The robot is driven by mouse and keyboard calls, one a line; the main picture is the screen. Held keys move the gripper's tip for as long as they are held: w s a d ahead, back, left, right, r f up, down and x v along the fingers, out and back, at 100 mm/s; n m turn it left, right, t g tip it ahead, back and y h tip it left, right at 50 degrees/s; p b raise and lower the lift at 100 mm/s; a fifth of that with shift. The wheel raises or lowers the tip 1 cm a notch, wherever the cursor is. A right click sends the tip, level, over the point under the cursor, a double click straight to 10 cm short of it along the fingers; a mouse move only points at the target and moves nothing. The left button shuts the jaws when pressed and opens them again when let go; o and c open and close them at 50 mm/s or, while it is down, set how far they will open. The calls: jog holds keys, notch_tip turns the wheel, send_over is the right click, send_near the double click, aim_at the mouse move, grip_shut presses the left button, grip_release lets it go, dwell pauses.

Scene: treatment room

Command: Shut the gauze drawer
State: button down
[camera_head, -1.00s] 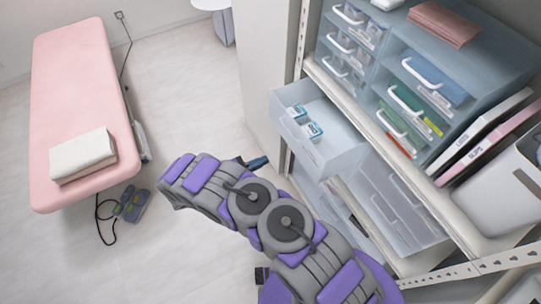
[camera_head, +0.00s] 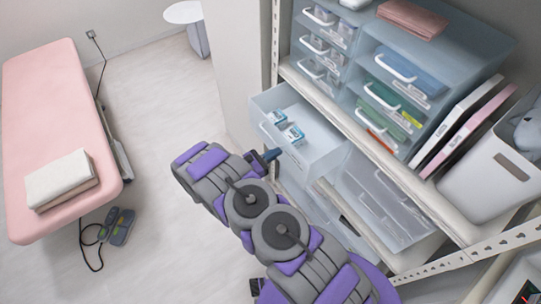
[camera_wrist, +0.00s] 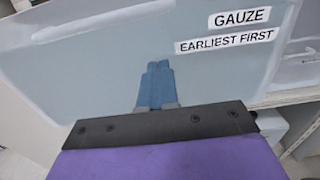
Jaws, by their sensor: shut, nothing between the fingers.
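The gauze drawer (camera_head: 318,142) is pulled out of the shelf unit, with small blue-and-white packs (camera_head: 284,124) inside. Its pale blue front fills much of the wrist view (camera_wrist: 95,62), with labels reading GAUZE and EARLIEST FIRST at upper right. My gripper (camera_head: 272,154) is at the lower part of the drawer front in the head view. Its blue fingers (camera_wrist: 157,75) are shut and empty, pointing at the front, left of and below the labels. I cannot tell if the fingertips touch it. The arm hides part of the area below the drawer.
Other clear drawers (camera_head: 385,205) sit below and beside the open one. Above are small drawer units (camera_head: 440,60), binders (camera_head: 465,125) and a white bin (camera_head: 500,175). A pink bed (camera_head: 60,110) stands at left, with clear floor (camera_head: 165,110) between.

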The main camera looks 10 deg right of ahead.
jog(key=b+x, duration=0.3)
jog(key=x, duration=1.5)
jog(key=shift+d+f, duration=0.1)
jog(key=shift+w+d+b, duration=0.3)
jog(key=shift+d+b, duration=0.15)
jog(key=shift+d, duration=0.15)
jog(key=shift+w+d+r, duration=0.1)
jog(key=shift+r, duration=0.15)
jog(key=p+v, duration=0.2)
jog(key=v, duration=1.2)
jog(key=shift+w+f, duration=0.2)
jog(key=shift+w, duration=0.05)
jog(key=shift+s+d, duration=0.1)
jog(key=shift+s, duration=0.1)
